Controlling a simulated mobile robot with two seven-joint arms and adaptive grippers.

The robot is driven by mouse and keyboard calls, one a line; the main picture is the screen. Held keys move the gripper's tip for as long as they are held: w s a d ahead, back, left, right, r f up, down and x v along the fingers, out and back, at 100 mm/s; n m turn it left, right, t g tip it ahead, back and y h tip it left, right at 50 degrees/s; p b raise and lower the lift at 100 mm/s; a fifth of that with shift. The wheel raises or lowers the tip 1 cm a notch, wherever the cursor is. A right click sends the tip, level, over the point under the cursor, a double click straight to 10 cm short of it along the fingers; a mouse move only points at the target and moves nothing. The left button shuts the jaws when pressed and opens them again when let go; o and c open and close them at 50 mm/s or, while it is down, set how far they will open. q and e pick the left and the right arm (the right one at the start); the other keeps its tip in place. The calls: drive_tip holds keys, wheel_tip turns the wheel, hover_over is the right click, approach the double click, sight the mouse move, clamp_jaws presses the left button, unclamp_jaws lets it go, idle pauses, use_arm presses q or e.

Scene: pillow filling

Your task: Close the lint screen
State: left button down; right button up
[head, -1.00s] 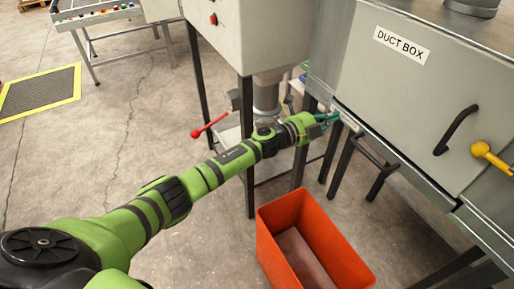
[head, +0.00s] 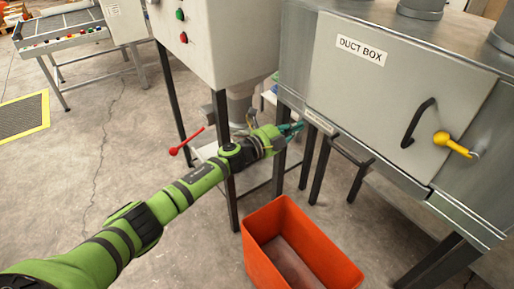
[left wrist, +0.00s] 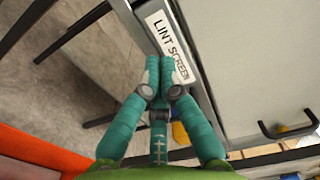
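The lint screen (left wrist: 172,47) shows in the left wrist view as a metal front edge with a white "LINT SCREEN" label. In the head view its narrow strip (head: 320,122) runs under the duct box door, with a dark bar handle (head: 351,151) below and to the right. I cannot tell how far out the screen stands. My left gripper (head: 294,128) is at the left end of this strip. In the left wrist view its teal fingers (left wrist: 157,75) are together beside the label, with nothing seen between them. Contact is unclear. My right gripper is not in view.
The duct box (head: 370,85) has a black door handle (head: 416,123) and a yellow knob lever (head: 455,145). An orange bin (head: 262,262) stands on the floor below. A grey cabinet (head: 215,50) on dark legs and a red-knobbed lever (head: 174,151) are near my left arm.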

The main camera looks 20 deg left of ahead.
use_arm(q)
drive_tip(key=v, duration=1)
drive_tip(key=s+a+f+n+y, duration=0.1)
drive_tip(key=a+f+n+y, duration=0.25)
drive_tip(key=f, duration=0.55)
drive_tip(key=s+a+f+n+y, duration=0.1)
drive_tip(key=a+f+n+y, duration=0.1)
drive_tip(key=f+n, duration=0.5)
drive_tip(key=s+a+f+n+g+y, duration=0.2)
drive_tip(key=s+f, duration=0.3)
drive_tip(key=f, duration=0.4)
drive_tip(key=s+a+f+n+g+y, duration=0.1)
drive_tip(key=s+a+f+n+g, duration=0.1)
drive_tip(key=s+f, duration=0.5)
drive_tip(key=s+f+n+g+y, duration=0.2)
drive_tip(key=s+f+n+g, duration=0.3)
drive_tip(key=s+f, duration=1.25)
drive_tip(key=s+d+f+n+g, duration=0.1)
drive_tip(key=s+d+f+g, duration=0.1)
drive_tip(key=s, duration=0.9)
drive_tip(key=s+d+f+n+g, duration=0.1)
drive_tip(key=s+f+n+g, duration=0.1)
drive_tip(key=s, duration=0.9)
drive_tip(key=shift+s+d+f+g+b, duration=0.25)
drive_tip(key=shift+d+f+g+b, duration=0.05)
drive_tip(key=shift+d+f, duration=0.15)
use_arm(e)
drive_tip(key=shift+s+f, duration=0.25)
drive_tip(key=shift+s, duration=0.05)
